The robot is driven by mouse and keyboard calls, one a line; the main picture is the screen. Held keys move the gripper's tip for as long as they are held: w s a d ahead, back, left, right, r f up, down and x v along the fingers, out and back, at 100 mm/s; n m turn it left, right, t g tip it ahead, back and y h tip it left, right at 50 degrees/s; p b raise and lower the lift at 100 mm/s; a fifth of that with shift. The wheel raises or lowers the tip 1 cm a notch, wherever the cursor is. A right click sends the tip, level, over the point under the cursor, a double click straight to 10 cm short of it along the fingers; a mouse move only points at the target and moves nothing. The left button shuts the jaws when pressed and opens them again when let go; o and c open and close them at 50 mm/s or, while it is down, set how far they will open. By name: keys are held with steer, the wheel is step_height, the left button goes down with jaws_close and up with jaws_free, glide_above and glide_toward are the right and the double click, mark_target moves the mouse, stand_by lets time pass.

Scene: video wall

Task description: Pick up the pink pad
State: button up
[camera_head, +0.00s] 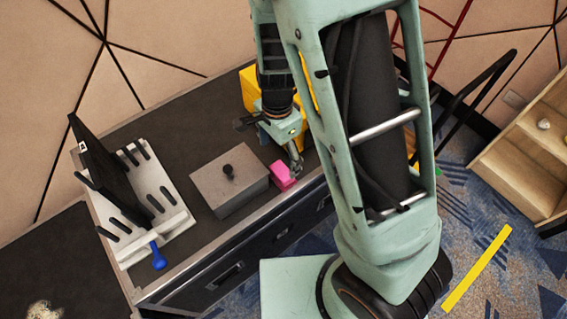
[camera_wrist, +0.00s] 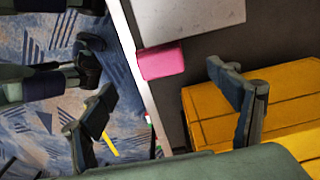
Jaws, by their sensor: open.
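The pink pad (camera_head: 283,175) is a small block on the dark counter, beside the grey box and near the counter's front edge. In the wrist view, the pink pad (camera_wrist: 161,60) lies flat, its upper edge close to the grey box. My gripper (camera_head: 280,150) is just behind and above the pad in the head view. In the wrist view, my gripper (camera_wrist: 162,82) is open, with its fingers wide apart on either side of the pad's line. Nothing is held between them. My arm crosses the middle of the head view and hides part of the counter.
A grey box (camera_head: 229,180) with a black knob stands left of the pad. A yellow case (camera_wrist: 250,105) stands on the counter beside my right finger. A white rack (camera_head: 140,205) holds a black panel, with a blue-handled tool (camera_head: 158,257) at its front. A wooden shelf (camera_head: 520,165) stands right.

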mark_target(279, 173)
step_height(279, 173, down, 10)
steer(key=shift+s+a+r+b, duration=0.1)
steer(key=shift+s+r+b, duration=0.1)
steer(key=shift+b, duration=0.7)
steer(key=c, duration=1.2)
